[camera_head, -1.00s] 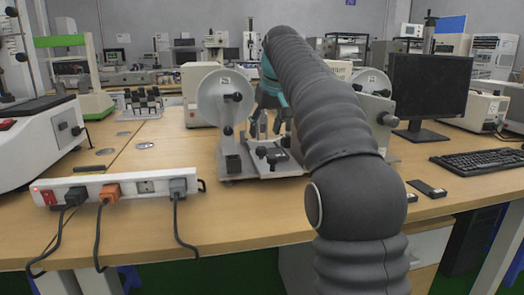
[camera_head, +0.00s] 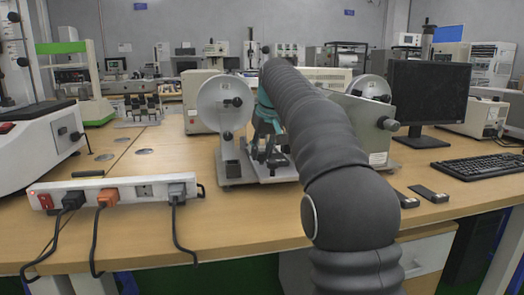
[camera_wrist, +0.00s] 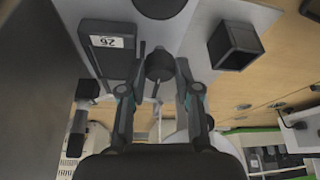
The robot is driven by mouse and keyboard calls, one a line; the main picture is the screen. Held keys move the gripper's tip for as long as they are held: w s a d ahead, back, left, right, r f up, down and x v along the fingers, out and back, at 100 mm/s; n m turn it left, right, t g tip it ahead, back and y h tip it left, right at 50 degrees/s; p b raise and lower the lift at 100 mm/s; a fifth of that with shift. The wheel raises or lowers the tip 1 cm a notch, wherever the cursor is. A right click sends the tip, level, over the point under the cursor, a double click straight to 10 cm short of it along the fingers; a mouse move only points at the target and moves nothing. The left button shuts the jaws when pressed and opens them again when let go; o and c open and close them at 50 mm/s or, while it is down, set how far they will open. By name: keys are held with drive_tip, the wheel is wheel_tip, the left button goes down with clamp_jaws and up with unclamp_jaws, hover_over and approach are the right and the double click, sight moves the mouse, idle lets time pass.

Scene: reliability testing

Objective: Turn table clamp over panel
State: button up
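The turntable device stands on the wooden bench in the middle of the head view, with a round pale disc (camera_head: 224,104) on its left side. My gripper (camera_head: 265,152) is low over the device's base, partly hidden behind my arm. In the wrist view, the fingers of my gripper (camera_wrist: 156,78) are apart, with a dark round knob (camera_wrist: 159,66), seemingly part of the clamp, between their tips. Firm contact cannot be seen. A dark block with a "26" label (camera_wrist: 107,42) lies left of the knob. I cannot tell which part is the panel.
A black square socket (camera_wrist: 235,45) stands right of the fingers, and another dark round part (camera_wrist: 160,6) lies beyond the knob. A power strip (camera_head: 120,192) is at the bench's front left. A monitor (camera_head: 428,98) and keyboard (camera_head: 480,172) are at right.

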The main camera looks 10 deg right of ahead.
clamp_jaws()
drive_tip(key=shift+r+m+p, duration=0.1)
drive_tip(key=shift+m+p, duration=0.2)
drive_tip(key=m+p, duration=0.1)
drive_tip(key=m+h+p, duration=0.1)
drive_tip(key=shift+a+r+m+p, duration=0.15)
drive_tip(key=shift+m+p, duration=0.15)
drive_tip(key=shift+p, duration=0.05)
drive_tip(key=m+p, duration=0.1)
drive_tip(key=m+h+p, duration=0.1)
drive_tip(key=m, duration=0.1)
drive_tip(key=shift+a+m+g+h+p, duration=0.1)
drive_tip(key=shift+m+g+h+p, duration=0.2)
drive_tip(key=shift+p, duration=0.1)
drive_tip(key=shift+w+f+m+h, duration=0.1)
drive_tip(key=shift+f+m+h, duration=0.2)
drive_tip(key=shift+m, duration=0.6)
drive_tip(key=m+g+h, duration=0.1)
drive_tip(key=m, duration=0.2)
drive_tip(key=shift+w+a+m, duration=0.1)
drive_tip(key=shift+m, duration=0.2)
drive_tip(key=m+g, duration=0.1)
drive_tip(key=m, duration=0.1)
drive_tip(key=m+g+h, duration=0.1)
drive_tip(key=m, duration=0.2)
drive_tip(key=shift+w+m, duration=0.1)
drive_tip(key=shift+m, duration=0.2)
drive_tip(key=shift+r, duration=0.1)
